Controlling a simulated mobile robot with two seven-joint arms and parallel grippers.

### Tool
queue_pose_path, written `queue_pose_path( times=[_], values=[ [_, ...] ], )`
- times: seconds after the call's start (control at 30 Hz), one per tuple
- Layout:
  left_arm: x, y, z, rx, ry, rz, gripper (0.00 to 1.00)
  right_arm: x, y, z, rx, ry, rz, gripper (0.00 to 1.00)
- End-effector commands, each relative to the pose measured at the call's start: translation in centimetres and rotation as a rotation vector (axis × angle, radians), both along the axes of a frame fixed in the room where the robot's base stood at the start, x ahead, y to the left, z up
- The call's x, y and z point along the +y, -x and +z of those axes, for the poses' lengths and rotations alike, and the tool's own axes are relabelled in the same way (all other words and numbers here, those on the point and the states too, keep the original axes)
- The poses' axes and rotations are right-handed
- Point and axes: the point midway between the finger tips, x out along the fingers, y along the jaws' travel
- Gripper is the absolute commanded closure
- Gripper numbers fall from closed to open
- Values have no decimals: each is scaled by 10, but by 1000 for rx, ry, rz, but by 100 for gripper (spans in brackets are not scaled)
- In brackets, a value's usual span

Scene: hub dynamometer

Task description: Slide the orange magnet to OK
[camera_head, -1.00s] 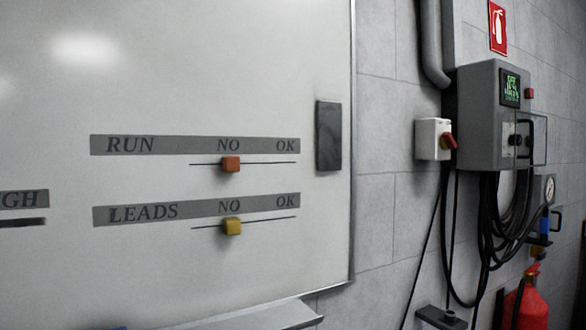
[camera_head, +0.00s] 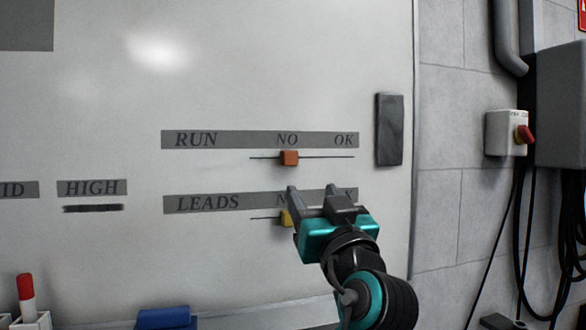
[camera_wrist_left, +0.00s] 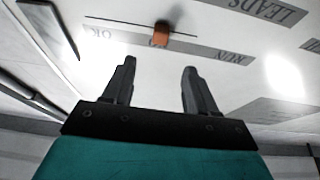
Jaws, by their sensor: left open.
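The orange magnet (camera_head: 289,158) sits on the thin dark RUN track line (camera_head: 325,157) of the whiteboard, under the word NO; OK (camera_head: 343,140) is to its right. My left gripper (camera_head: 312,188) is open and empty, its fingers just below the magnet in the head view and apart from it. In the left wrist view, which is turned upside down, the magnet (camera_wrist_left: 160,40) shows beyond and between the two fingertips (camera_wrist_left: 159,66). My right gripper is not in view.
A yellow magnet (camera_head: 286,218) on the LEADS track is partly hidden by my left gripper. A dark eraser-like block (camera_head: 389,129) is on the board right of OK. A blue object (camera_head: 166,318) and a red-capped marker (camera_head: 26,288) are at the board's bottom. The RUN track right of the magnet is clear.

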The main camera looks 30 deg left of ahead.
Motion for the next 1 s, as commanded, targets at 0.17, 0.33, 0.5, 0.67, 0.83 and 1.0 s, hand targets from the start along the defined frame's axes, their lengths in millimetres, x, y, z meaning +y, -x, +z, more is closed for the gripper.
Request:
queue_pose_path(
  times=[0.17,0.33,0.5,0.67,0.83,1.0],
  values=[
    [13,-8,11,-7,0,8,43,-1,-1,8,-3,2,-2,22],
    [37,-29,26,-5,-2,9,43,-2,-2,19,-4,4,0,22],
    [62,-51,38,-3,-3,7,43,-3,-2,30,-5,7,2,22],
    [79,-66,47,-3,-1,7,43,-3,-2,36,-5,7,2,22],
    [88,-74,50,-2,-1,4,43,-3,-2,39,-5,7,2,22],
    [91,-76,51,-4,1,3,43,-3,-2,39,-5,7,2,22]
  ],
)
